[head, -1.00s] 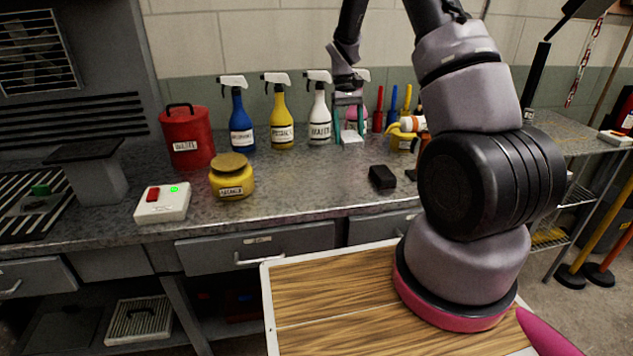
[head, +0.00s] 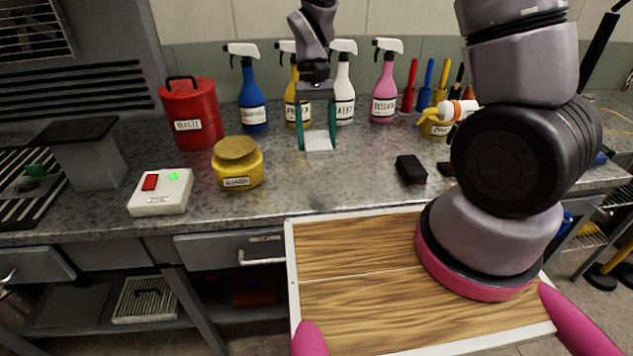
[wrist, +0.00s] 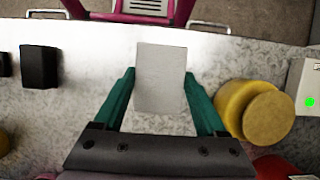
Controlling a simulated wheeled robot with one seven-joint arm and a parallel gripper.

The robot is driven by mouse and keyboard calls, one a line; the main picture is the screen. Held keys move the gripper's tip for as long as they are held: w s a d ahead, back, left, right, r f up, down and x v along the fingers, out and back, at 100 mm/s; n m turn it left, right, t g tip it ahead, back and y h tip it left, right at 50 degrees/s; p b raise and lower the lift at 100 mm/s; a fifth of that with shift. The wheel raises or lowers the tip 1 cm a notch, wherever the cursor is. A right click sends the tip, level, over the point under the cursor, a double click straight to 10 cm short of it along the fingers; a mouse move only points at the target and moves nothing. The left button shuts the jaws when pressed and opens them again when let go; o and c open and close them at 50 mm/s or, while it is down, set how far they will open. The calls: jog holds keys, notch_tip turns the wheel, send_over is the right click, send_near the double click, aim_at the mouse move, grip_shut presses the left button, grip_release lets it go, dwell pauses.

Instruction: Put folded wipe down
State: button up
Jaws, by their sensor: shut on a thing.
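My gripper (head: 317,142) is shut on a folded wipe (head: 318,145), a pale grey-white square between its green fingers. In the wrist view the folded wipe (wrist: 160,78) shows flat between the fingertips, over the grey worktop. In the head view my gripper is over the worktop, in front of the yellow and white spray bottles and to the right of the yellow jar (head: 237,168). Whether the wipe touches the worktop I cannot tell.
Spray bottles, including a blue one (head: 251,105) and a pink one (head: 384,95), line the back. A red waste can (head: 191,120), a white button box (head: 160,192) and a black block (head: 411,169) stand around. The worktop (head: 330,185) before my gripper is clear.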

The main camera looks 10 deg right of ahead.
aim_at(317, 187)
notch_tip(317, 187, down, 10)
jog(key=shift+s+a+r, duration=0.1)
jog(key=shift+s, duration=0.05)
dwell(0.3)
jog(key=o, duration=1.4)
jog(key=v, duration=1.2)
jog(key=s+d+r+m+t+y, duration=0.15)
jog(key=d+r, duration=0.25)
jog(key=r, duration=0.5)
jog(key=d+r+t+y, duration=0.1)
jog(key=d+r+t, duration=0.25)
jog(key=r, duration=0.45)
jog(key=s+d+r+m+t, duration=0.2)
jog(key=s+d+r+t, duration=0.4)
jog(key=s+d+r, duration=0.3)
notch_tip(317, 187, up, 2)
jog(key=shift+s+r+m+t, duration=0.15)
jog(key=shift+s+m+t, duration=0.15)
jog(key=shift+m, duration=0.05)
